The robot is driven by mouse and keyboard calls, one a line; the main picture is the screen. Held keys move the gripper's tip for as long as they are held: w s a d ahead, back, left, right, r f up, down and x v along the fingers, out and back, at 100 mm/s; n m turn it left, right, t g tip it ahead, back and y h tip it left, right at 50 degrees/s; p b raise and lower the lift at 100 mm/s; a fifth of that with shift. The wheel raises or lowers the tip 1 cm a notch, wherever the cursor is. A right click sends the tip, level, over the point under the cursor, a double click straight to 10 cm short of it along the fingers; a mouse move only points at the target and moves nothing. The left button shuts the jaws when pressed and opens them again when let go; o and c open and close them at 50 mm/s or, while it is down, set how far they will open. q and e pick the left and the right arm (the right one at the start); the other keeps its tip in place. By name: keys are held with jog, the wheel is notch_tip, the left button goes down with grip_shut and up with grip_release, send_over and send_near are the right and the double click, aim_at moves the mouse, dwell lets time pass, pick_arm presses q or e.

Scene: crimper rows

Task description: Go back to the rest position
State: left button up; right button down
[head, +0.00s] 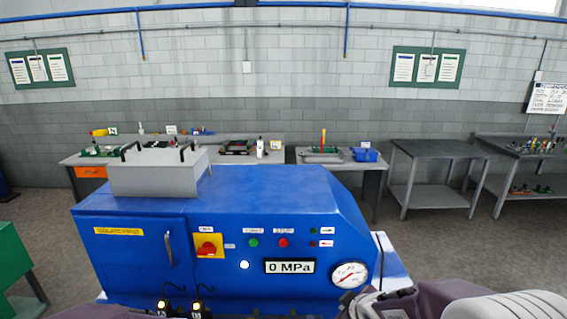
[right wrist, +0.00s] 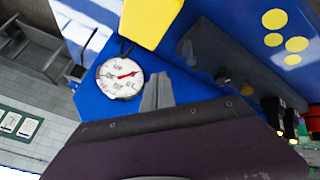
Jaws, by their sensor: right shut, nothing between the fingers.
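My right arm comes in at the lower right of the head view, with its gripper (head: 352,298) low in front of the blue machine (head: 270,190), just below the round pressure gauge (head: 349,274). In the right wrist view the grey fingers of this gripper (right wrist: 158,90) are together with nothing between them. The gauge (right wrist: 120,77) shows beyond them, to their left. A purple-grey piece at the bottom left of the head view looks like part of my left arm. I do not see the left gripper.
The machine bears a grey lidded box (head: 155,178), a red knob on a yellow plate (head: 207,247) and a 0 MPa display (head: 289,267). Benches (head: 437,149) stand along the back wall. A green stand (head: 12,262) is at the left. Floor shows between the machine and benches.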

jog(key=s+m, duration=0.1)
jog(key=s+d+f+m+g, duration=0.1)
jog(key=s, duration=0.1)
jog(key=s+d+f+m+h, duration=0.1)
jog(key=s, duration=0.1)
jog(key=shift+d+g, duration=0.15)
jog(key=shift+g, duration=0.25)
jog(key=s+f+m+g, duration=0.25)
jog(key=s+m, duration=0.25)
jog(key=s, duration=0.4)
jog(key=s+f+g+b, duration=0.2)
jog(key=s+f+b, duration=0.1)
jog(key=f+b, duration=0.9)
jog(key=shift+s+a+f+m+b, duration=0.2)
jog(key=shift+a+f+m+b, duration=0.15)
jog(key=shift+f, duration=0.4)
jog(key=shift+w+d, duration=0.1)
